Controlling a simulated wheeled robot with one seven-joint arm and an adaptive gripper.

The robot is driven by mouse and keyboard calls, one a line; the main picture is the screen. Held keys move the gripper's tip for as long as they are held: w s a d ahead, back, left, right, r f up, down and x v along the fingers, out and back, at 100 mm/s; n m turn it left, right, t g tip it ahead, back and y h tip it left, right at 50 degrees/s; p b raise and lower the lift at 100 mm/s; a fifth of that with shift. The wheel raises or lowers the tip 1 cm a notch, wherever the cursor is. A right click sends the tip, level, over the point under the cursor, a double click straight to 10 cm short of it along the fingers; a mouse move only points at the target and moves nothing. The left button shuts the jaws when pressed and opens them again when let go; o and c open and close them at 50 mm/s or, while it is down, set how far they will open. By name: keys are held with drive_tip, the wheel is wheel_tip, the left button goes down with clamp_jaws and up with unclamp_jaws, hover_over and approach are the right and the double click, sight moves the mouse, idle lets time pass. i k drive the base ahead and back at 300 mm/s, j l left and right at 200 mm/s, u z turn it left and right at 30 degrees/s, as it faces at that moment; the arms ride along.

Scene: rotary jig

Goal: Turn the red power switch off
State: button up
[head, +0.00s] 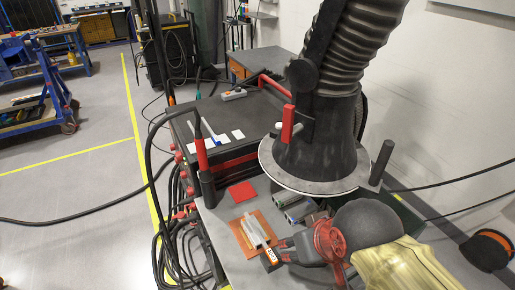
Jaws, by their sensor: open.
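I cannot make out for certain which red part is the power switch. Several small red knobs (180,157) sit on the left face of the black machine (240,112). A red upright piece (287,124) stands beside the wide black extraction hood (318,140). No on or off marking is legible. My gripper is not in view.
A thick ribbed hose rises from the hood. A red and black tool (327,243), a yellow glove-like item (408,266) and an orange tray (240,233) are at the bench's near end. Black cables (168,235) hang along its left side. The floor further left (70,190) is mostly clear.

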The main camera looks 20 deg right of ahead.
sight(193, 207)
drive_tip(key=j+u, duration=0.4)
drive_tip(key=i+j+z, duration=0.15)
drive_tip(key=j, duration=0.15)
drive_tip(key=i+j+z, duration=0.3)
drive_tip(key=j, duration=0.3)
drive_tip(key=i+j+z, duration=0.15)
drive_tip(key=j, duration=0.15)
